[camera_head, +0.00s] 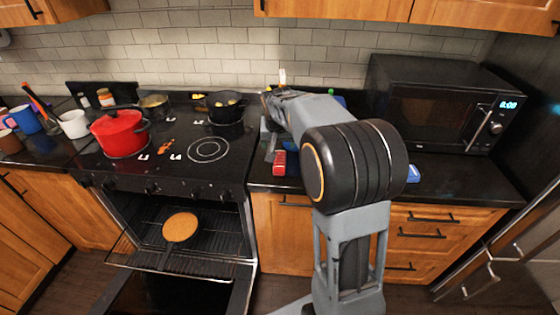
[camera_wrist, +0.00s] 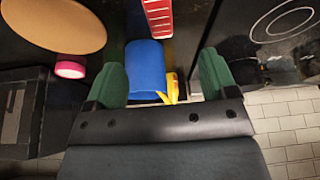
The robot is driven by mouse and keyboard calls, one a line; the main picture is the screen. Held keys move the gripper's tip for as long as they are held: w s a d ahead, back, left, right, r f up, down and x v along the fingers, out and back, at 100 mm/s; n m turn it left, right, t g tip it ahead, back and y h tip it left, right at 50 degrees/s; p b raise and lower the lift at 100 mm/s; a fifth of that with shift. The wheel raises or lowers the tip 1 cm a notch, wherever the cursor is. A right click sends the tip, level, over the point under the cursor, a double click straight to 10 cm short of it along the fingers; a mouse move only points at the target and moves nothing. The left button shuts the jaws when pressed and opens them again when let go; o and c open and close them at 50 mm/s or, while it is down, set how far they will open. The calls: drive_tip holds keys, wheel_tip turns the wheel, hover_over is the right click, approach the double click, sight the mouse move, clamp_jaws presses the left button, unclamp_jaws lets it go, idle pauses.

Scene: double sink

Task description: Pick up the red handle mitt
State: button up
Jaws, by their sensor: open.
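A red item with pale stripes (camera_wrist: 157,18), which may be the red handle mitt, lies on the counter at the top of the wrist view. A small red item (camera_head: 279,163) shows beside my arm at the counter's front in the head view, right of the stove. My gripper (camera_wrist: 163,80) has its two green fingers apart, with the red item beyond their tips. A blue rounded object (camera_wrist: 145,68) shows between the fingers; I cannot tell whether it touches them. In the head view my arm hides the gripper and part of the counter.
A red pot (camera_head: 120,133) stands on the stove (camera_head: 180,170). The oven is open, with a pan (camera_head: 180,227) inside. A microwave (camera_head: 440,105) is at the right. A round brown board (camera_wrist: 52,24), a pink item (camera_wrist: 70,69) and a yellow item (camera_wrist: 170,88) are near my gripper.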

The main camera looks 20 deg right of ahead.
drive_tip(key=p, duration=0.1)
hover_over(280, 160)
drive_tip(key=s+a, duration=0.1)
drive_tip(key=s, duration=0.1)
wheel_tip(280, 160, down, 7)
drive_tip(key=shift+s, duration=0.1)
drive_tip(key=shift+p+x, duration=0.85)
drive_tip(key=shift+x, duration=2.45)
drive_tip(key=shift+a, duration=0.1)
drive_tip(key=c, duration=1.1)
